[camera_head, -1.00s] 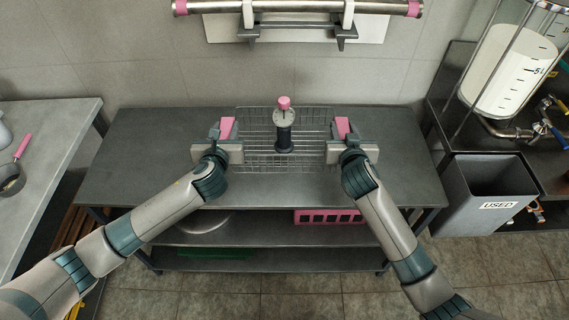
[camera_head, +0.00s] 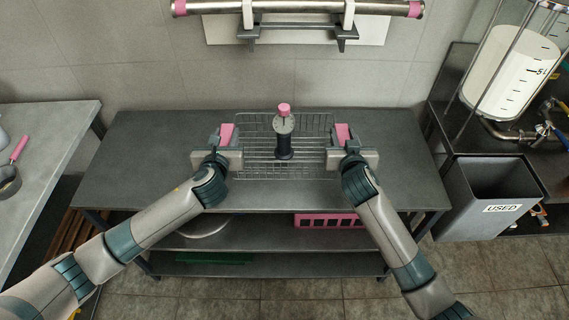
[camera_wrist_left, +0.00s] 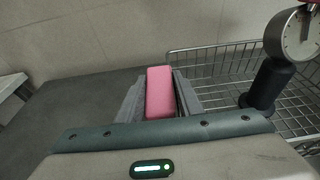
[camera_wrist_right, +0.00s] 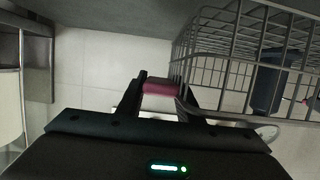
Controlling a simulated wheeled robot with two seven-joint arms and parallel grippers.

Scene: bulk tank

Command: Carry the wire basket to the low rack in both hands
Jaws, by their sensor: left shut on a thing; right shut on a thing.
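The wire basket (camera_head: 268,171) is in front of me at the steel bench, with a dark device in it. My left gripper (camera_head: 227,134) is shut on the pink handle at the basket's left side. That handle fills the jaws in the left wrist view (camera_wrist_left: 160,92). My right gripper (camera_head: 343,134) is shut on the pink handle at the right side, also seen in the right wrist view (camera_wrist_right: 161,88). The basket looks roughly level. I cannot tell whether its bottom touches the bench. I cannot tell which thing is the low rack.
The steel bench (camera_head: 135,150) has lower shelves with a pink crate (camera_head: 325,221) and a green item. The device (camera_head: 284,138) has a dial and pink top. A grey bin marked USED (camera_head: 490,205) stands right. Another worktop (camera_head: 60,135) is left. A rail hangs above.

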